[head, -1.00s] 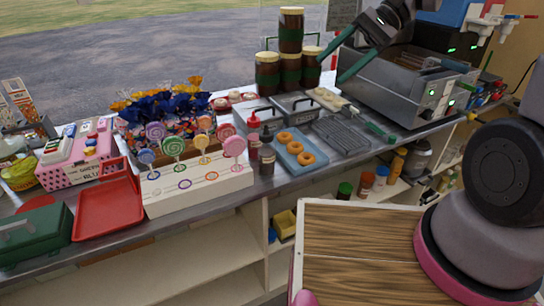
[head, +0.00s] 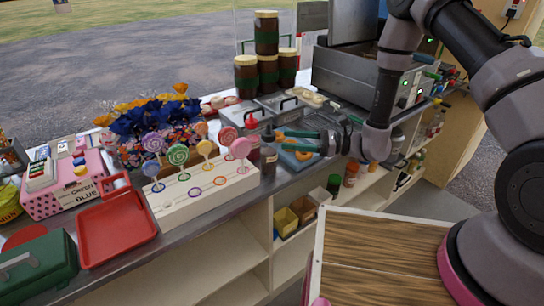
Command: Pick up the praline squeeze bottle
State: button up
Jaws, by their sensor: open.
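The praline squeeze bottle looks to be the dark brown bottle (head: 268,160), which stands upright on the counter just right of the lollipop stand. A red squeeze bottle (head: 252,125) stands just behind it, to the left. My gripper (head: 281,143) is open, with its green fingers pointing left at the dark bottle's upper part. The fingertips are right beside the bottle; I cannot tell whether they touch it or lie on both sides of it. My gripper hides part of the blue doughnut tray (head: 297,163).
The white lollipop stand (head: 200,188) is close on the left. Stacked brown jars (head: 266,72) and lidded metal containers (head: 275,98) stand behind. A metal fryer (head: 345,78) is at the back right. The counter's front edge runs just before the bottle.

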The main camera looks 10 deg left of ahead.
aim_at(269, 154)
jog(key=a, duration=1)
jog(key=shift+s+a, duration=0.15)
jog(key=shift+s, duration=0.1)
jog(key=c, duration=0.6)
